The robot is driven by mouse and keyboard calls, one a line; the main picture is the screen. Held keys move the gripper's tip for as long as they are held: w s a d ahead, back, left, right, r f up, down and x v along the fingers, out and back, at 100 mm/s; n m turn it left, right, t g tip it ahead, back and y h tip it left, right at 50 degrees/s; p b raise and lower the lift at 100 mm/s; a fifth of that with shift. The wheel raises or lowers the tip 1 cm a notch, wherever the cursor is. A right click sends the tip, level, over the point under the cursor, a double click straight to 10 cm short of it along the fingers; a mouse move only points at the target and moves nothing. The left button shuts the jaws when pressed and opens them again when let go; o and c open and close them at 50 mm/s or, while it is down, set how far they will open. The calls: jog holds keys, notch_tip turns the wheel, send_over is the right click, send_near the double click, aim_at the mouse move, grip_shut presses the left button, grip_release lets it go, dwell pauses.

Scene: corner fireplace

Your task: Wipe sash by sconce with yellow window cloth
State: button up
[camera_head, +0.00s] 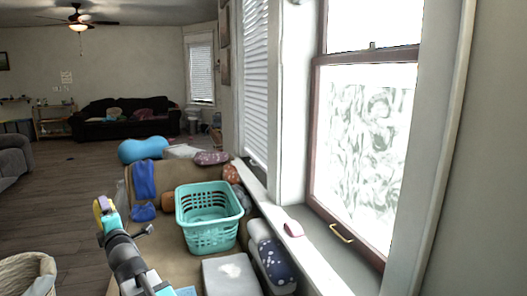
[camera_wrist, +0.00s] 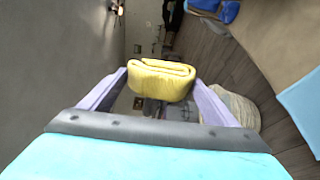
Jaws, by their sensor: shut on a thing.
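My gripper (camera_head: 104,207) is at the lower left in the head view, well away from the window. In the wrist view my gripper (camera_wrist: 162,84) is shut on a folded yellow cloth (camera_wrist: 160,76), held between its two purple fingers. A sash (camera_head: 316,135) with a reddish-brown frame stands at the right in the head view. Its lower pane (camera_head: 365,145) carries grey-green swirling smears. A brass handle (camera_head: 342,233) is on its bottom rail. A small lit fixture (camera_wrist: 118,9) shows at the top of the wrist view; I cannot tell whether it is the sconce.
A pale sill (camera_head: 325,262) with a pink object (camera_head: 293,229) runs below the window. A wicker basket (camera_head: 22,272) stands at lower left. Wood floor (camera_head: 65,200) is open at left.

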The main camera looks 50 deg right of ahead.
jog(key=s+d+r+m+g+h+p, duration=0.1)
jog(key=s+d+m+g+h+p, duration=0.3)
jog(key=d, duration=0.8)
jog(key=s+d+r+m+h+p, duration=0.1)
jog(key=s+d+r+m+h, duration=0.15)
jog(key=s+d, duration=0.7)
jog(key=s+d+r+m+g+h+p, duration=0.1)
jog(key=s+d+m+g+h+p, duration=0.2)
jog(key=d, duration=1.2)
jog(key=s+d+r+m+g+h+p, duration=0.1)
jog(key=s+d+r+m+g+p, duration=0.1)
jog(key=s+d, duration=0.6)
jog(key=s+d+r+m+g+h+p, duration=0.2)
jog(key=s+d+r+g, duration=0.3)
jog(key=s, duration=0.9)
jog(key=s+d+r+m+g+h+p, duration=0.1)
jog(key=s+d+r+m+g, duration=0.3)
jog(key=s+d, duration=0.7)
jog(key=shift+d+g+p, duration=0.15)
jog(key=shift+g+p, duration=0.35)
jog(key=shift+g, duration=0.7)
jog(key=shift+s+d, duration=0.1)
